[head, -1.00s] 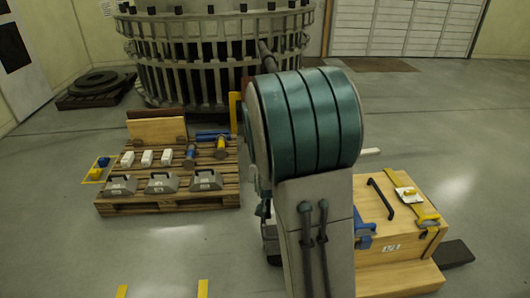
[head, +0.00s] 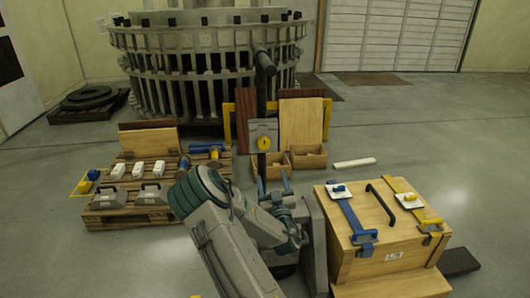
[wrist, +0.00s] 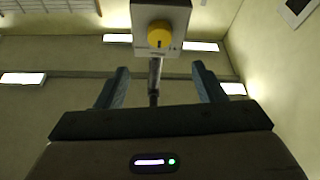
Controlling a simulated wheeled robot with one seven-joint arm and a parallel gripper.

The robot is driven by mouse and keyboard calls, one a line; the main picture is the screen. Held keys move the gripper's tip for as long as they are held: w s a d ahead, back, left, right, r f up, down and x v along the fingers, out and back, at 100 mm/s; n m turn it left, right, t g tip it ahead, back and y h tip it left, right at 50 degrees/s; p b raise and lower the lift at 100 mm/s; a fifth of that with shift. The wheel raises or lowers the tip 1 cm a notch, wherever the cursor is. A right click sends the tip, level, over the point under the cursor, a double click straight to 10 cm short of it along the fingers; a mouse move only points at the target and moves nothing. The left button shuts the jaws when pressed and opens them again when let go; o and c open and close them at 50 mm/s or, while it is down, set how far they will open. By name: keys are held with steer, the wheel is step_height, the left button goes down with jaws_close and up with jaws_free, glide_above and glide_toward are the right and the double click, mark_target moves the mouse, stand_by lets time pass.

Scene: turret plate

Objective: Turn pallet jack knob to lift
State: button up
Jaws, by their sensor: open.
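The yellow round knob (head: 263,142) sits on a pale grey panel (head: 255,131) fixed to a dark upright pole (head: 261,85), beyond my arm in the head view. In the wrist view the knob (wrist: 160,36) shows face-on, with a dark mark on it. My gripper (wrist: 160,70) is open and empty, with its two blue fingers apart. In the wrist view the knob appears above and between the fingertips, apart from them. In the head view the gripper (head: 274,181) is below the panel; my arm hides the lower end of the pole.
A wooden chest (head: 385,237) with blue and yellow straps stands at right. A pallet (head: 106,217) with grey weights and white blocks is at left. Open wooden boxes (head: 309,157) and leaning boards (head: 302,122) stand behind the panel. A large slatted ring structure (head: 205,88) fills the back.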

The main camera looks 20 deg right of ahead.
mark_target(265, 145)
steer(key=x, duration=1.3)
steer(key=shift+w+d+r+p, duration=0.1)
steer(key=shift+w+r+p, duration=0.05)
steer(key=shift+p, duration=0.15)
steer(key=c, duration=1)
